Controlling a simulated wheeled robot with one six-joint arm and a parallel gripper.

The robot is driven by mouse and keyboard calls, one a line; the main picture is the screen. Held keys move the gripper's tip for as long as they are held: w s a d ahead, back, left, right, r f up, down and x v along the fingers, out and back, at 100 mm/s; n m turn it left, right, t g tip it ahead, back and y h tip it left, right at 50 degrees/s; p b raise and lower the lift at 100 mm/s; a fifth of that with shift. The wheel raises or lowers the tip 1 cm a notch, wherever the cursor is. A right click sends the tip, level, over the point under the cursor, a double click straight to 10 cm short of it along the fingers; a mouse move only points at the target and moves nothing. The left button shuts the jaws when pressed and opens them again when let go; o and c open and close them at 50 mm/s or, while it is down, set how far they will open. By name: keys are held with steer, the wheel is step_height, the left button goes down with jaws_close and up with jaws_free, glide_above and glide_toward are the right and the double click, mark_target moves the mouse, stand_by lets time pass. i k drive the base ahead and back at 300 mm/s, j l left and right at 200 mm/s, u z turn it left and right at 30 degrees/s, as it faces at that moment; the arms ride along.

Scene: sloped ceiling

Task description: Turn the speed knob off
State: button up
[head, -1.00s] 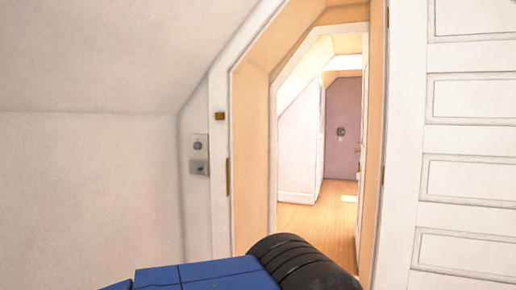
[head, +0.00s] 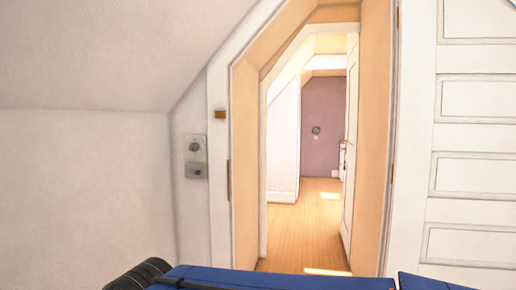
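A small grey wall plate with a round knob (head: 194,147) is on the white wall strip left of the doorway. A second grey control or box (head: 196,171) sits right below it. I cannot tell which one is the speed knob or how it is set. A dark round fitting (head: 316,131) also shows on the purple far wall beyond the doorway. My blue and black arm crosses the bottom edge of the view. My gripper is not in view.
An angled doorway with a wooden frame (head: 243,150) opens onto a wood floor (head: 305,222). An inner white door (head: 350,150) stands open at its right. A white panelled door (head: 465,150) is on the right. A sloped ceiling and plain wall (head: 85,190) fill the left.

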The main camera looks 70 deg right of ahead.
mark_target(195, 147)
steer(key=z, duration=1.45)
